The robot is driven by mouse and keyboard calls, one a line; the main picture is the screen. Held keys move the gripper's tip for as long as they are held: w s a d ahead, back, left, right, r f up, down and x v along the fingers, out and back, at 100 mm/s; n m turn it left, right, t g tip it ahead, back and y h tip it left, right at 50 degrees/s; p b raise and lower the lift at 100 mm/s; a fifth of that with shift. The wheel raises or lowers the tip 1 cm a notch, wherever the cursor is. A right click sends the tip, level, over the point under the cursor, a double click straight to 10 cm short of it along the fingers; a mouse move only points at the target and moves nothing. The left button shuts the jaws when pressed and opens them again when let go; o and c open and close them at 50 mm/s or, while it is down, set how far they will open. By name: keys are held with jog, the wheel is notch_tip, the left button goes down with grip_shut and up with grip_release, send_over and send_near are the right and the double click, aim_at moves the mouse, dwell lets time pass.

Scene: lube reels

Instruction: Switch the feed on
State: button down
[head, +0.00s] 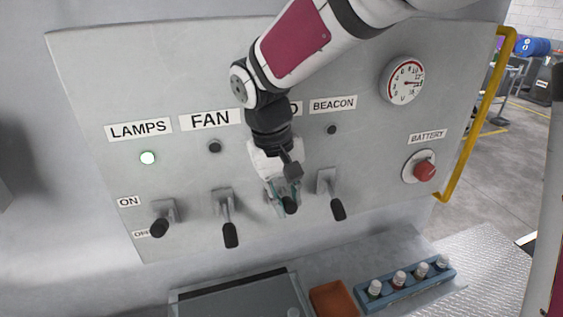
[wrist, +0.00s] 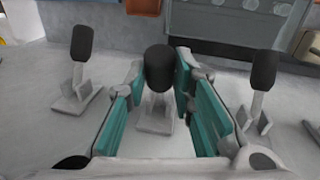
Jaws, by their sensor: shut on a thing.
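The grey control panel (head: 360,150) has a row of levers with black knobs. The label above the third lever is mostly hidden by my arm; only a final "D" shows (head: 297,107). That third lever (head: 290,205), between the FAN lever (head: 231,232) and the BEACON lever (head: 338,208), is the feed lever. My gripper (head: 280,192) is shut on it. In the wrist view, its black knob (wrist: 158,68) stands between the teal finger pads. Any lamp above the feed lever is hidden behind my wrist.
The FAN lamp (head: 214,147) and BEACON lamp (head: 332,129) are dark. A red battery knob (head: 425,171) and a dial (head: 403,81) are at right. A blue bottle rack (head: 405,286) stands below.

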jog(key=shift+w+r, duration=0.1)
jog(key=c, duration=1.4)
grip_release()
jog(key=shift+o, duration=0.2)
jog(key=shift+r, duration=0.1)
notch_tip(320, 180, up, 12)
jog(key=a, duration=0.2)
jog(key=shift+s+f, duration=0.2)
jog(key=shift+s, duration=0.15)
jog(key=s+d+f+m+t+y, duration=0.1)
jog(key=s+d+m+t, duration=0.1)
jog(key=s+d, duration=0.6)
jog(key=s+d+f+m+t+b, duration=0.1)
jog(key=s+d+f+m+t, duration=0.1)
jog(key=s+d, duration=0.6)
jog(key=d, duration=0.2)
jog(key=shift+d+f+t+y, duration=0.2)
jog(key=shift+d+t+y, duration=0.15)
jog(key=shift+t+y, duration=0.05)
